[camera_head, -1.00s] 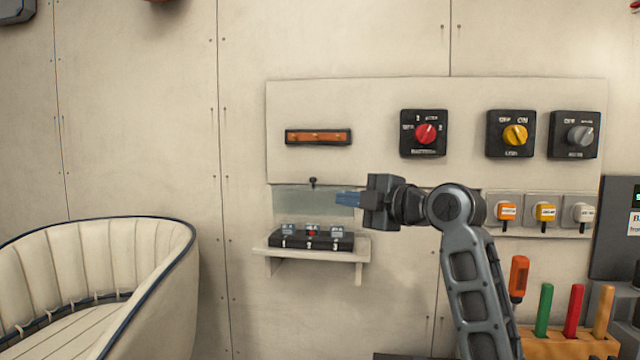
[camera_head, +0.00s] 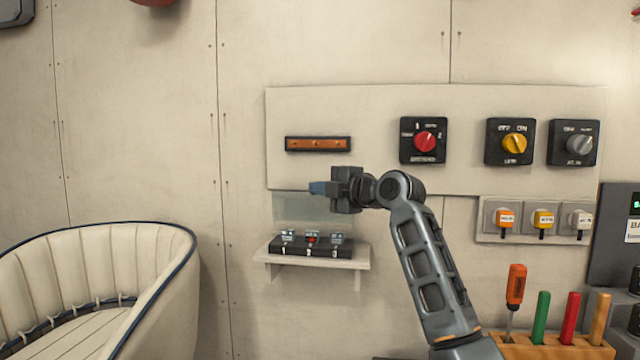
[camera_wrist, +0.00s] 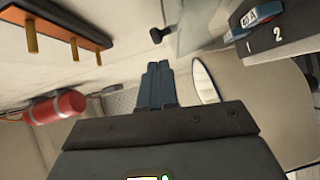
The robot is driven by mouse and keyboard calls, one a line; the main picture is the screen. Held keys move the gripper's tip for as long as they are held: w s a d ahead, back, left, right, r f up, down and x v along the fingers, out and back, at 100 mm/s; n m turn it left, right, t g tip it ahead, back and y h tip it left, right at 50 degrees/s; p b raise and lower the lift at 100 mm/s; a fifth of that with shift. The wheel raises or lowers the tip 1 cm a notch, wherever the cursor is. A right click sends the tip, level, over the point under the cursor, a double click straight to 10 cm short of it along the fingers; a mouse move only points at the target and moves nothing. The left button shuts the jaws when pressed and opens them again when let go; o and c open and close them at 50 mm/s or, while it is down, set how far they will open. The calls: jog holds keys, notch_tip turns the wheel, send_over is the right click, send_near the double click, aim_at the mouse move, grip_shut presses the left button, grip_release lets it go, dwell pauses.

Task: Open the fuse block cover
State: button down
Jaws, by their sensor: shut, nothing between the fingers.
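The fuse block (camera_head: 300,249) is a black block with several small fuses and numbers, on a small wall shelf (camera_head: 350,262). Its clear cover (camera_head: 295,208) stands raised, roughly upright above the block's back edge. In the wrist view the cover (camera_wrist: 193,28) is a translucent sheet at top middle with a dark knob (camera_wrist: 158,35) on its edge; part of the fuse block (camera_wrist: 280,35) is at top right. My gripper (camera_head: 314,188) is shut and empty near the cover's top edge, hiding the knob in the head view. The wrist view shows the fingers (camera_wrist: 160,68) together, apart from the knob.
An orange-brown bar (camera_head: 318,144) is mounted on the wall panel above my gripper. Rotary switches, including a red one (camera_head: 424,141), are to the right. A cream seat (camera_head: 150,260) stands at left. A tool rack (camera_head: 540,346) is at lower right. Open wall lies left of the shelf.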

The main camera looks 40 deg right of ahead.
aim_at(313, 205)
jog(key=shift+w+d+f, duration=0.15)
jog(key=shift+w+d, duration=0.5)
jog(key=shift+w, duration=0.15)
jog(key=shift+w+d+r+m+g+p, duration=0.35)
jog(key=shift+w+d+m+g+p, duration=0.1)
jog(key=shift+d+m+p, duration=0.15)
jog(key=shift+w+d+r+m+g+p, duration=0.35)
jog(key=shift+w+d+m+p, duration=0.1)
jog(key=shift+d+m+p, duration=0.1)
jog(key=shift+a, duration=0.1)
